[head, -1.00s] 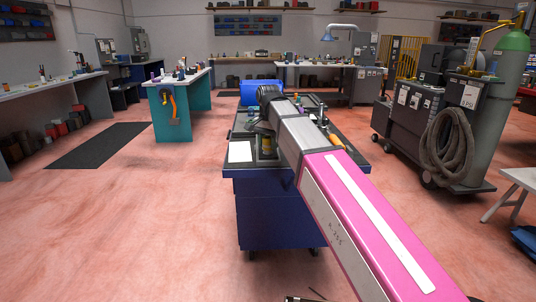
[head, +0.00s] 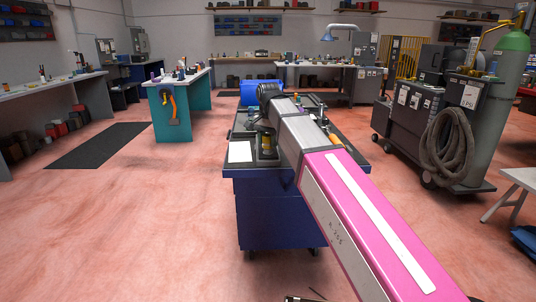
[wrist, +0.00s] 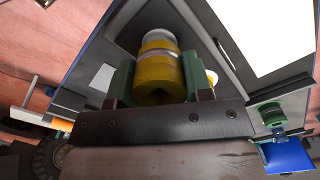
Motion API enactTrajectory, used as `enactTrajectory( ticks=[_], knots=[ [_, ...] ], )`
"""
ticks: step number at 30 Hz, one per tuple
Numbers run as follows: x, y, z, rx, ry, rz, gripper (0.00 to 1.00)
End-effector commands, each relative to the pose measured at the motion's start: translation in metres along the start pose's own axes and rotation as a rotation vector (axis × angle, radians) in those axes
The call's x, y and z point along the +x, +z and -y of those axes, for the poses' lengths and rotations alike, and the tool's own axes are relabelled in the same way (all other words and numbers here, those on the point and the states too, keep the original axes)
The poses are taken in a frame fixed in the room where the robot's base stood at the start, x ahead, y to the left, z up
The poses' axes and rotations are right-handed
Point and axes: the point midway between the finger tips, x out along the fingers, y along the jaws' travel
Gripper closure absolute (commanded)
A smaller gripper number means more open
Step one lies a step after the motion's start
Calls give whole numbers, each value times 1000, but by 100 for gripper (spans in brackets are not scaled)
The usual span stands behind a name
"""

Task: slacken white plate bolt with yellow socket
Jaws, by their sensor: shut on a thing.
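My gripper (wrist: 156,90) is shut on the yellow socket (wrist: 158,68), a ribbed yellow cylinder with a pale silver band, between two green finger pads. In the head view the socket (head: 266,145) shows as a small yellow patch under my wrist, at the left part of the dark cart top. A flat white plate (head: 240,151) lies on the cart's near left corner, left of the socket. A white sheet-like surface (wrist: 268,32) shows at upper right in the wrist view. I cannot make out a bolt. A small pale round thing (wrist: 212,77) is partly hidden behind the right finger.
The navy cart (head: 275,210) stands ahead; my arm hides much of its top. A green-and-dark cylinder (wrist: 268,113) shows at lower right in the wrist view. A welding cart (head: 440,130) stands right. Floor at left is open.

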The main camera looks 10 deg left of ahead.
Motion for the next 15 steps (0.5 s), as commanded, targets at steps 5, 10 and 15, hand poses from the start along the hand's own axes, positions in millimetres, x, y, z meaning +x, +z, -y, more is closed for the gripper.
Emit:
enactTrajectory(
  ticks=[5,10,15],
  knots=[
    [-2,0,0,0,0,0,100],
    [-4,0,0,0,0,0,100],
    [-8,0,0,0,-1,-1,100]
  ],
)
